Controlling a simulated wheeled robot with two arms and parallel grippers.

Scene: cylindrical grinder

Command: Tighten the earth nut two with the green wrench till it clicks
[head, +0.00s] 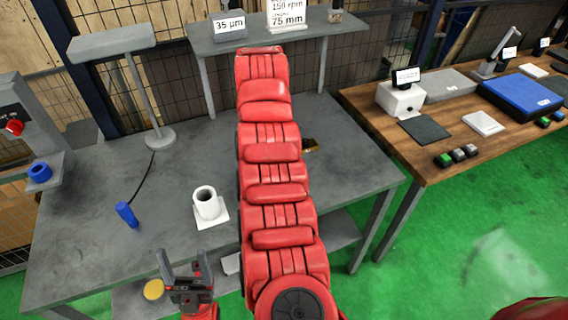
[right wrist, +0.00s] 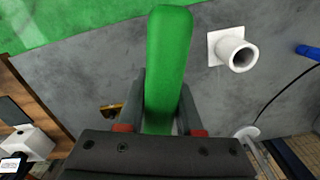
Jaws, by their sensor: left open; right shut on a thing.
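The green wrench (right wrist: 168,50) shows in the right wrist view as a long rounded green bar. My right gripper (right wrist: 162,88) is shut on it, with one dark finger on each side. The wrench's working end cannot be made out. My red arm covers the middle of the head view, and the right gripper and wrench do not show there. My left gripper (head: 183,268) is open and empty at the table's front edge. I cannot pick out earth nut two for sure. A small brass-coloured piece (head: 310,145) lies on the grey table, partly behind my arm; it also shows in the right wrist view (right wrist: 110,109).
On the grey table (head: 90,215) stand a white cylinder on a square plate (head: 208,204), a blue handle on a cord (head: 126,214) and a grey lamp stand (head: 158,138). A shelf with signs (head: 268,36) is behind. A wooden bench (head: 430,165) with devices stands right.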

